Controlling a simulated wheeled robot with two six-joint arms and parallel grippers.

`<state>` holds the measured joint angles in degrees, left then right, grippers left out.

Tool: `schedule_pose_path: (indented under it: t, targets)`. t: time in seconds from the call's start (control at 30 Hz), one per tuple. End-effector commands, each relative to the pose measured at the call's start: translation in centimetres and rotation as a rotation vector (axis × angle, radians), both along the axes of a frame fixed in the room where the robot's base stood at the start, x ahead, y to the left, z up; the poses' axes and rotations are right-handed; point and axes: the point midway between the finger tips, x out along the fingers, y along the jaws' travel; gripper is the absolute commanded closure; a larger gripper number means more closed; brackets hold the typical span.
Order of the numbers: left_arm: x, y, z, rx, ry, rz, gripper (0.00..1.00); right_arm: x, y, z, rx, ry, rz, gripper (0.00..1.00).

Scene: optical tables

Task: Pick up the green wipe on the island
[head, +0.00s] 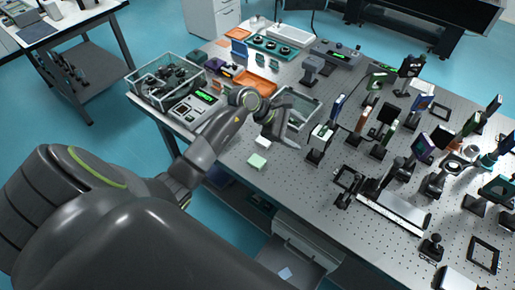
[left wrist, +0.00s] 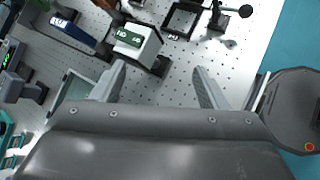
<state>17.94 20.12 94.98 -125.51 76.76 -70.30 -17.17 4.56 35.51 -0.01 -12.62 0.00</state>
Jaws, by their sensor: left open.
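The green wipe (head: 257,161) is a small pale green square lying flat near the front edge of the optical table (head: 285,190) in the head view. A small white block (head: 262,142) lies just behind it. My left gripper (head: 296,131) is above the table, to the right of and beyond the wipe. I cannot make out the wipe in the left wrist view. My right gripper is not in view.
A clear-walled tray (head: 298,104) is beside my left gripper. Many optic mounts fill the right side. A glass bin (head: 165,80) stands at left. Bare tabletop lies right of the wipe.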

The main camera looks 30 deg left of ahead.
Motion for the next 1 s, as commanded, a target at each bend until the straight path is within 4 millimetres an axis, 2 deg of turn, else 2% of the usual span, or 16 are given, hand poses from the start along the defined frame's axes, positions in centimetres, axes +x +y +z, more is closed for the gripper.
schedule_pose_path:
  t: [0.1, 0.2, 0.3, 0.4, 0.53, 0.67, 1.0]
  targets:
    - [-0.1, 3.6, -1.3, 0.268, 0.099, -0.093, 0.33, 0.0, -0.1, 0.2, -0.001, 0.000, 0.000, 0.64]
    - [-0.7, 6.8, -1.6, 0.453, 0.201, -0.152, 0.33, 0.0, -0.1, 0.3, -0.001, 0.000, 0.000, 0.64]
    - [-1.4, 9.5, -1.3, 0.587, 0.302, -0.191, 0.33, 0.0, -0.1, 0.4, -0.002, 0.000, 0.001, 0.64]
    - [-2.1, 11.3, -0.8, 0.669, 0.377, -0.213, 0.33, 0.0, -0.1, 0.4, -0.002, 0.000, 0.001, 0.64]
    - [-2.5, 12.3, -0.4, 0.715, 0.426, -0.224, 0.33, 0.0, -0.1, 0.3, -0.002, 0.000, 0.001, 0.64]
    - [-2.6, 12.5, -1.0, 0.721, 0.434, -0.226, 0.33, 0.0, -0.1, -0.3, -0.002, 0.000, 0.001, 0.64]
    - [-2.7, 12.4, -4.8, 0.719, 0.432, -0.225, 0.33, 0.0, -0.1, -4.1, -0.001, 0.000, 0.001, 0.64]
